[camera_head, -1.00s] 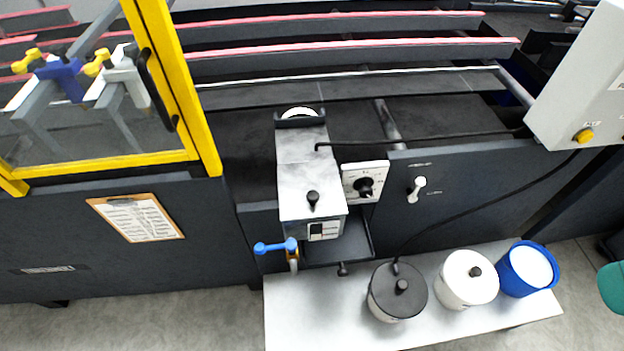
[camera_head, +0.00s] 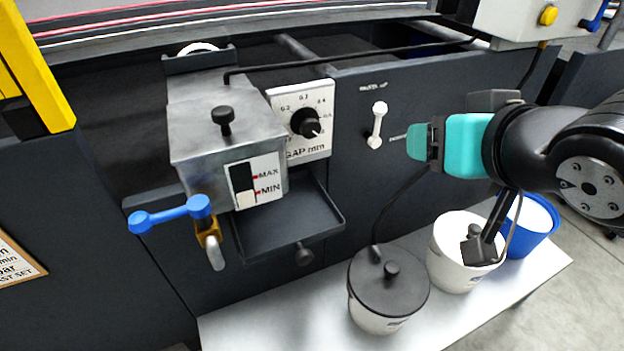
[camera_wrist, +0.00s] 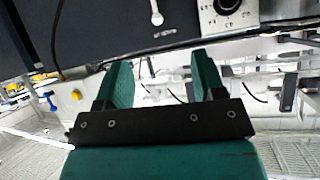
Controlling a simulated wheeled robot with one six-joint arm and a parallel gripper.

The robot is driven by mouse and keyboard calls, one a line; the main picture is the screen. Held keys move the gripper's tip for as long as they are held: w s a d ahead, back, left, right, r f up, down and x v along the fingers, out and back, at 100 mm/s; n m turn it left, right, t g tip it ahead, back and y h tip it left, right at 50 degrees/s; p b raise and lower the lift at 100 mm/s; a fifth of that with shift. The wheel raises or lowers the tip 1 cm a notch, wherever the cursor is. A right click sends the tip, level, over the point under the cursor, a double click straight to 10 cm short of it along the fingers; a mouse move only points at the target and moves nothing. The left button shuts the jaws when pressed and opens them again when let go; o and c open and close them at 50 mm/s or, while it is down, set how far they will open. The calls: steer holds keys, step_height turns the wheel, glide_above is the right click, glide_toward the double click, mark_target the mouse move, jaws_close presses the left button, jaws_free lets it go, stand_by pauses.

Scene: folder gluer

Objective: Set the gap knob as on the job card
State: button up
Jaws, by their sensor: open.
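The gap knob (camera_head: 305,122) is black and round on a white dial plate (camera_head: 295,151) marked "GAP mm". A white mark on the knob appears to face lower right; the exact value is unclear. The knob (camera_wrist: 228,5) is cut by the top edge in the wrist view. The job card (camera_head: 18,262) is cut off at the left edge, with only parts of lines showing and no gap value readable. My gripper (camera_head: 417,141) is to the right of the knob and apart from it. In the wrist view my gripper's green fingers (camera_wrist: 161,80) are spread and empty.
A white lever (camera_head: 377,125) stands between knob and gripper. Left of the dial are a metal glue box (camera_head: 215,135) and a blue-handled valve (camera_head: 170,215). A tray (camera_head: 285,225) lies below.

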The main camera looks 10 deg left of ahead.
steer(key=a+f+n+t+y+b, duration=0.1)
steer(key=a+f+t+y+b, duration=0.15)
steer(key=f+b, duration=0.35)
steer(key=n+t+y+b, duration=0.1)
steer(key=n+y+b, duration=0.1)
steer(key=y+b, duration=0.15)
glide_toward(313, 132)
steer(key=p+x, duration=0.5)
steer(key=x, duration=0.5)
steer(key=shift+w+a+p, duration=0.25)
steer(key=shift+w+p, duration=0.05)
steer(key=shift+n, duration=0.3)
steer(key=c, duration=0.9)
